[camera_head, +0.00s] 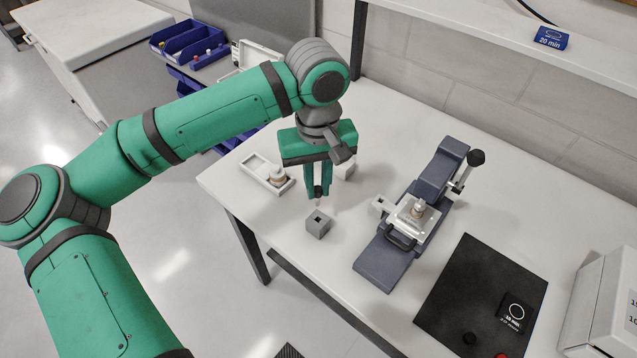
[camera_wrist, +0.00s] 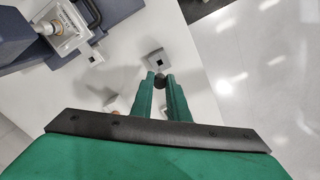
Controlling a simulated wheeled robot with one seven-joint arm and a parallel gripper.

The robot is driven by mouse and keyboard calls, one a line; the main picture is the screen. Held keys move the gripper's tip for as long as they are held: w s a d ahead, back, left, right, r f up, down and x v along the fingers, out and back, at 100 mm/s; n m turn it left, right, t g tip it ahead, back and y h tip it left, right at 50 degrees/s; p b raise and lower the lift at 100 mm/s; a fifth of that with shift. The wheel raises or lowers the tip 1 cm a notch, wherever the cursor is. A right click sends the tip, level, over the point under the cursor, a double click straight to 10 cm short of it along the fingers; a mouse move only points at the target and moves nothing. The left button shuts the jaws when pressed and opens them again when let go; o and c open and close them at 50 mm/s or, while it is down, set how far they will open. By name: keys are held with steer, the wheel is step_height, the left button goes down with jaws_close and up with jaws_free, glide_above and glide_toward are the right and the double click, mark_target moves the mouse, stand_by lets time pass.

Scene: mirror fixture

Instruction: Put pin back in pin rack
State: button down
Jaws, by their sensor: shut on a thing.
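My gripper (camera_head: 318,192) is shut on a small pin (camera_wrist: 160,81), whose dark round end shows between the fingertips in the wrist view. In the head view a thin pale tip shows just under the fingers, above the table. A small grey block with a dark square hole in its top (camera_head: 318,224), apparently the pin rack, stands on the table just in front of and below the fingertips. It also shows beyond the fingertips in the wrist view (camera_wrist: 157,60). The pin appears above the block, not in its hole; the exact gap is unclear. The fingers hide most of the pin.
A blue clamp fixture (camera_head: 382,265) with a metal plate and black-knobbed lever stands to the right, a pale holed block (camera_head: 380,205) beside it. Another block (camera_head: 350,170) and a white tray (camera_head: 262,172) are behind. A black mat (camera_head: 470,290) lies front right.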

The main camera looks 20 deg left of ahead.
mark_target(318, 206)
steer(key=shift+f, duration=0.1)
steer(key=shift+f, duration=2.6)
steer(key=shift+w, duration=0.1)
steer(key=shift+s, duration=0.2)
steer(key=shift+w, duration=0.1)
steer(key=shift+f, duration=2.3)
steer(key=c, duration=1.6)
jaws_free()
steer(key=shift+c, duration=0.2)
